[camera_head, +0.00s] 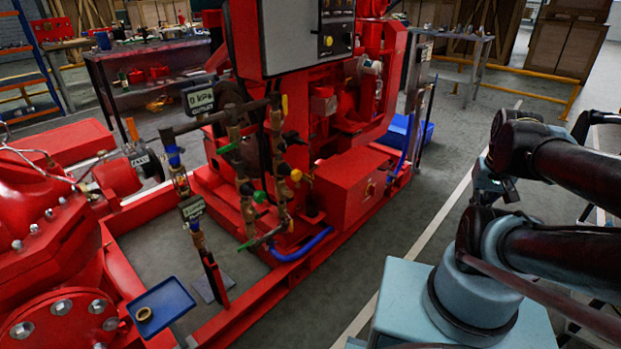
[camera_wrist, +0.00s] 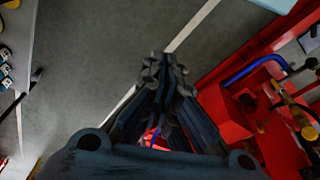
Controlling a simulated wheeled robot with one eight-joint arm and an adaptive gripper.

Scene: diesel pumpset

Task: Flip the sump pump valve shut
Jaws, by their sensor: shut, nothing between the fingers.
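A cluster of pipes and valves (camera_head: 240,160) stands on the red pumpset, left of centre in the head view. It carries several small levers, among them a green handle (camera_head: 247,243) low down, a yellow one (camera_head: 296,175) and a blue one (camera_head: 174,158). I cannot tell which is the sump pump valve. Part of the pipework (camera_wrist: 298,118) shows at the right edge of the wrist view. My gripper (camera_wrist: 165,68) is shut and empty, over grey floor, apart from the pipework. I cannot make it out in the head view.
A red box (camera_head: 350,188) sits right of the valves, with a blue hose (camera_head: 300,246) below. A blue tray (camera_head: 161,307) holding a brass ring is at the front left. A grey control panel (camera_head: 290,35) hangs above. Grey floor (camera_head: 440,190) is clear right of the pumpset.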

